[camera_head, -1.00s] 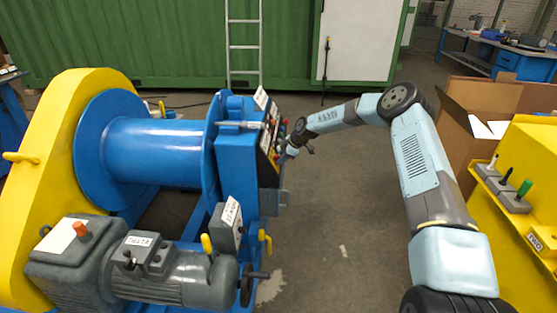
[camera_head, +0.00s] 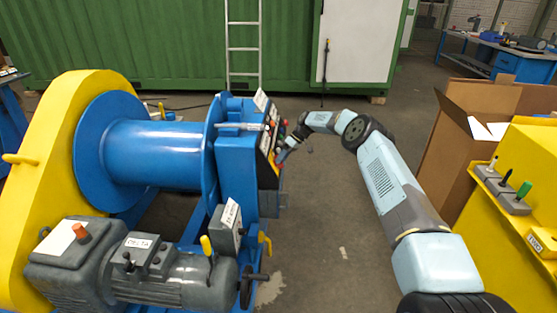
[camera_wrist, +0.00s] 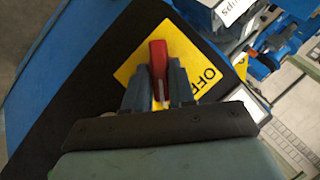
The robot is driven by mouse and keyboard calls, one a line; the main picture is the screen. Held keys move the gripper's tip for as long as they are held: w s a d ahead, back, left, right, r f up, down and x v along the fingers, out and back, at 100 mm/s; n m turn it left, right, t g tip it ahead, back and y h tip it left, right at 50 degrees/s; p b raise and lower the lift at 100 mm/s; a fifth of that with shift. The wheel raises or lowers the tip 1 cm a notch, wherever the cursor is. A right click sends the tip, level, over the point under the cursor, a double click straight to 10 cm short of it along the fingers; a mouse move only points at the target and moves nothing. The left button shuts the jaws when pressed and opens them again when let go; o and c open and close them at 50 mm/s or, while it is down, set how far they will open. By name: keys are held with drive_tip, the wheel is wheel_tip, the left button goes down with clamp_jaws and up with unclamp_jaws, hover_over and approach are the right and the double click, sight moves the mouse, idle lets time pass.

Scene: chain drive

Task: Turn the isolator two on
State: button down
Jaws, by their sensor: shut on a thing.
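A red isolator handle (camera_wrist: 158,58) sits on a yellow plate (camera_wrist: 133,72) marked "OFF" in the wrist view. The handle stands between the two blue-grey fingers of my gripper (camera_wrist: 160,82), which are shut on it. No number for this isolator can be read. In the head view my gripper (camera_head: 284,154) is at the right, sloping face of the blue control box (camera_head: 236,160). There the handle is too small and too covered to make out.
The blue winch drum (camera_head: 155,152) and yellow housing (camera_head: 30,180) stand left of the box. A grey motor (camera_head: 165,272) with a handwheel is below. A yellow console (camera_head: 530,165) and cardboard box (camera_head: 465,130) stand right. Open floor (camera_head: 335,210) lies between.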

drive_tip(key=shift+w+d+m+g, duration=0.15)
drive_tip(key=shift+d+m+g, duration=0.2)
drive_tip(key=shift+m, duration=0.35)
drive_tip(key=c, duration=1.2)
unclamp_jaws()
drive_tip(key=shift+f, duration=0.1)
drive_tip(key=shift+o, duration=0.8)
drive_tip(key=shift+a+y, duration=0.2)
drive_tip(key=shift+y, duration=0.1)
